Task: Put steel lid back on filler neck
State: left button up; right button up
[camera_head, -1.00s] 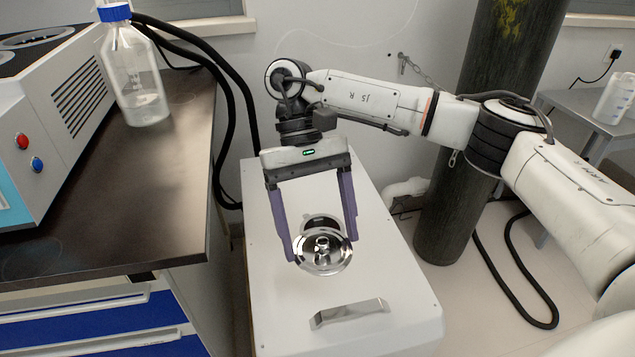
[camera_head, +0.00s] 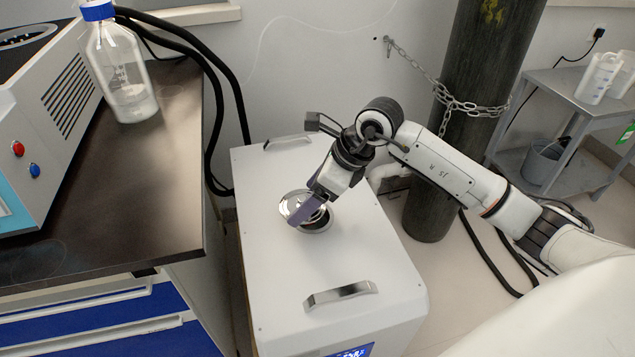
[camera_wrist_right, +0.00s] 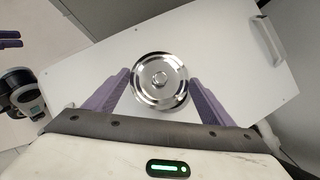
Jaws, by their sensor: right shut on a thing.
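The steel lid (camera_head: 294,203) is a shiny round disc with a central knob. The filler neck (camera_head: 318,226) is a round steel-rimmed opening in the top of the white unit. In the head view the lid overlaps its left side, and I cannot tell whether they touch. My left gripper's purple fingers (camera_wrist_right: 10,39) show at the left edge of the right wrist view, partly cut off.
The white unit's top (camera_head: 370,245) is clear around the neck, with a metal handle (camera_head: 340,293) near its front edge and another at the back. A dark bench (camera_head: 140,190) with a bottle (camera_head: 125,80) stands left. A chained dark cylinder (camera_head: 455,130) stands behind my right arm.

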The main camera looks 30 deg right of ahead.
jog(key=shift+w+d+r+m+t+h, duration=0.15)
jog(key=shift+d+m+h, duration=0.1)
jog(key=shift+d+m, duration=0.3)
jog(key=shift+w+d+r+m+t+h, duration=0.15)
jog(key=shift+d+m+h, duration=0.1)
jog(key=shift+d+m, duration=0.25)
jog(key=shift+w+d+m, duration=0.1)
jog(key=shift+d+m, duration=0.15)
jog(key=shift+m, duration=0.2)
jog(key=shift+f+b, duration=0.3)
jog(key=shift+f, duration=0.1)
notch_tip(320, 180, down, 2)
jog(key=shift+f+b, duration=0.15)
jog(key=shift+b, duration=0.7)
notch_tip(320, 180, down, 2)
jog(key=shift+b, duration=0.75)
jog(key=shift+f, duration=0.15)
pick_arm(q)
jog(key=shift+w+d+f, duration=0.15)
jog(key=shift+d+f, duration=0.15)
jog(key=shift+f, duration=0.4)
jog(key=shift+f, duration=0.15)
